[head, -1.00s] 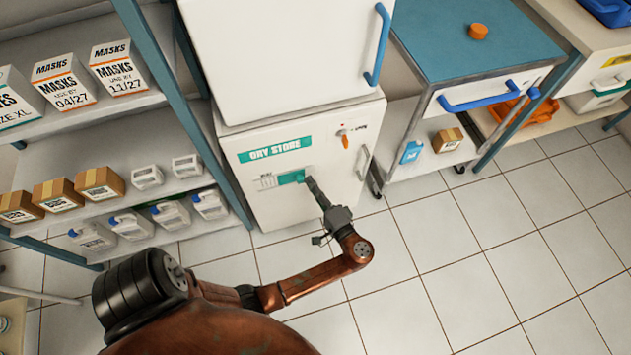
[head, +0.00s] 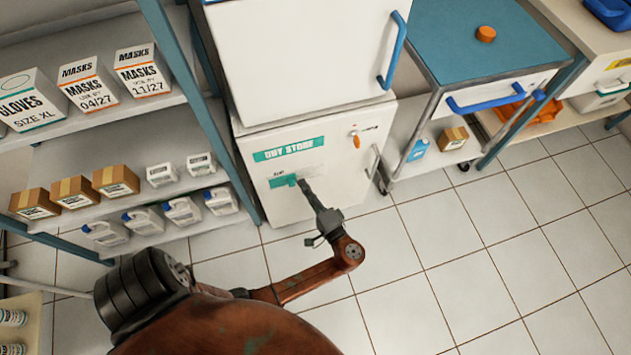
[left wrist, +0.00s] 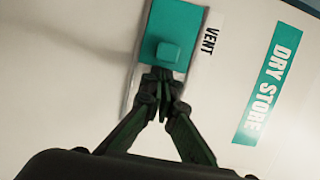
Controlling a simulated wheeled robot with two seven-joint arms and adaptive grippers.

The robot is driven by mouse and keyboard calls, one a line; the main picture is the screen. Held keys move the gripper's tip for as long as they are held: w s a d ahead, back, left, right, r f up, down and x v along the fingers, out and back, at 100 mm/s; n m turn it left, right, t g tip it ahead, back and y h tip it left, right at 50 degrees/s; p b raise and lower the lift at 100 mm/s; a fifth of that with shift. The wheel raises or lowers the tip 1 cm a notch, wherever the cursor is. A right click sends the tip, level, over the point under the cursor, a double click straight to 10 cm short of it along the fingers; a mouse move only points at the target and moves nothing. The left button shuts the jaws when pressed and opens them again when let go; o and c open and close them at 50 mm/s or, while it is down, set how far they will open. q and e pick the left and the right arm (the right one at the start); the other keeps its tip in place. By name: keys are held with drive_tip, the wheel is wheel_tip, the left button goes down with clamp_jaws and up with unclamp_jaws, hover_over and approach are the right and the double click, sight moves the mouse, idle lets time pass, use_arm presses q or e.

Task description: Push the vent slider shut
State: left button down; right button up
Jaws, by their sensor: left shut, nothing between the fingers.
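The teal vent slider (head: 282,181) is at the left end of its pale vent plate on the white cabinet's lower door, below the DRY STORE label (head: 289,149). No slots show beside it. In the left wrist view, the slider (left wrist: 178,30) has a small raised teal knob (left wrist: 167,53). My left gripper (head: 301,182) is shut and empty at the slider's right side. In the left wrist view, its fingertips (left wrist: 158,76) are right at the knob; I cannot tell whether they touch. My right gripper is out of view.
An orange knob (head: 356,141) and a grey handle (head: 375,162) are on the same door. Shelves with boxes and jugs (head: 146,219) stand close on the left. A blue-topped cart (head: 480,60) stands on the right. The tiled floor (head: 450,250) in front is clear.

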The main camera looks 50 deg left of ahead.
use_arm(q)
drive_tip(key=w+d, duration=0.2)
drive_tip(key=shift+w+d, duration=0.1)
drive_tip(key=shift+w, duration=0.3)
drive_tip(key=p+v, duration=0.2)
drive_tip(key=v, duration=0.7)
drive_tip(key=shift+d, duration=0.15)
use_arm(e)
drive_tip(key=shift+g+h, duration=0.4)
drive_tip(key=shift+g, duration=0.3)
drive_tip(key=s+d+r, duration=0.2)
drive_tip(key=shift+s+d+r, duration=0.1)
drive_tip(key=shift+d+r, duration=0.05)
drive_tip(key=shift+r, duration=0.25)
use_arm(q)
drive_tip(key=shift+s, duration=0.1)
